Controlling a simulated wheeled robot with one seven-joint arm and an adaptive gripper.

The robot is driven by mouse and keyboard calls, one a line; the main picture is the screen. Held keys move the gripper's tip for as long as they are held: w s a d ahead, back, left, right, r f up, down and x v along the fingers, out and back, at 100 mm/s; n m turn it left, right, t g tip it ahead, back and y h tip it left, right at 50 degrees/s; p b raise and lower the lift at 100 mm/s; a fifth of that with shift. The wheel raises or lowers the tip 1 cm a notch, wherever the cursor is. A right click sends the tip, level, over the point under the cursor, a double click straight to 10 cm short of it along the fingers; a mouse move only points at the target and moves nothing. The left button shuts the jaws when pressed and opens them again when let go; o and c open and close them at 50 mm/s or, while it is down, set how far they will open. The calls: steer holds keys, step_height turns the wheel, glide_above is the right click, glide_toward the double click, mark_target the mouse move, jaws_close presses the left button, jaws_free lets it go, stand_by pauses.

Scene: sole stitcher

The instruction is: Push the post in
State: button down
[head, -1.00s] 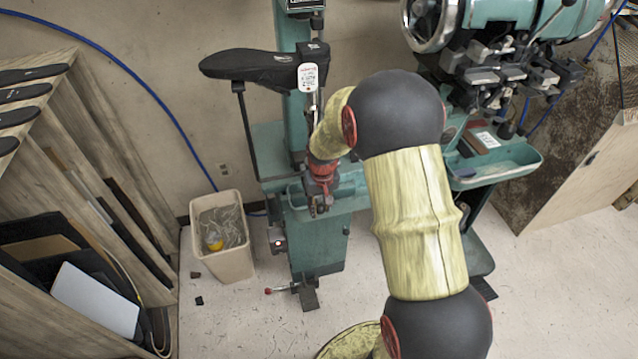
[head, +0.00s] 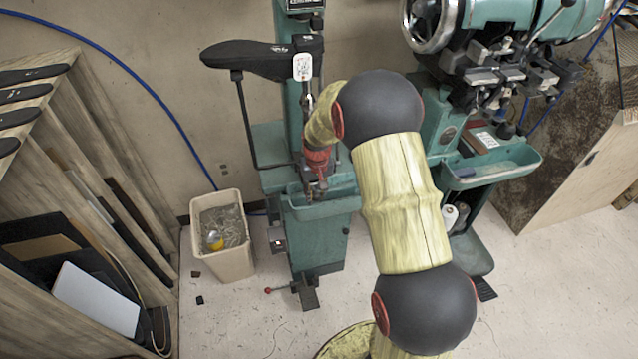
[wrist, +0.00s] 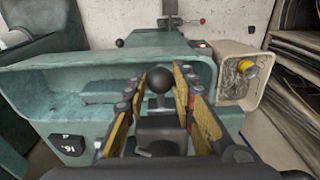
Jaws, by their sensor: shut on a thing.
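My gripper (head: 318,192) points down over the front of the green stitcher (head: 315,225). In the wrist view its yellow-padded fingers (wrist: 160,92) are shut on a black ball-topped post (wrist: 158,82). The ball shows between the fingers, and the lower part of the post is dark and partly hidden. In the head view this post is hidden by my gripper and wrist. A long black padded arm (head: 250,58) with a white tag (head: 302,67) stands behind my wrist, on the stitcher's column. I cannot tell how it joins the post.
A beige bin (head: 236,262) stands left of the stitcher. A wooden rack (head: 90,110) is at the far left. A second green machine (head: 490,165) is close to my arm's right. A red-knobbed pedal lever (head: 270,290) sits low in front.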

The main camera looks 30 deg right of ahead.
steer(key=shift+w+d, duration=0.2)
steer(key=shift+w, duration=0.45)
steer(key=shift+w+d, duration=0.15)
steer(key=shift+w, duration=0.5)
steer(key=shift+r, duration=0.1)
steer(key=c, duration=1.3)
jaws_free()
steer(key=shift+o, duration=0.2)
steer(key=shift+s+a+r+p, duration=0.1)
steer(key=shift+s+r+p, duration=0.25)
steer(key=shift+r+p, duration=0.65)
steer(key=shift+s+a+r+p, duration=0.1)
steer(key=shift+s+r+p, duration=0.25)
steer(key=shift+r+p, duration=0.7)
steer(key=shift+s+a+r+p, duration=0.1)
steer(key=shift+s+r+p, duration=0.35)
steer(key=shift+r, duration=0.95)
steer(key=shift+w, duration=0.1)
steer(key=shift+f, duration=0.1)
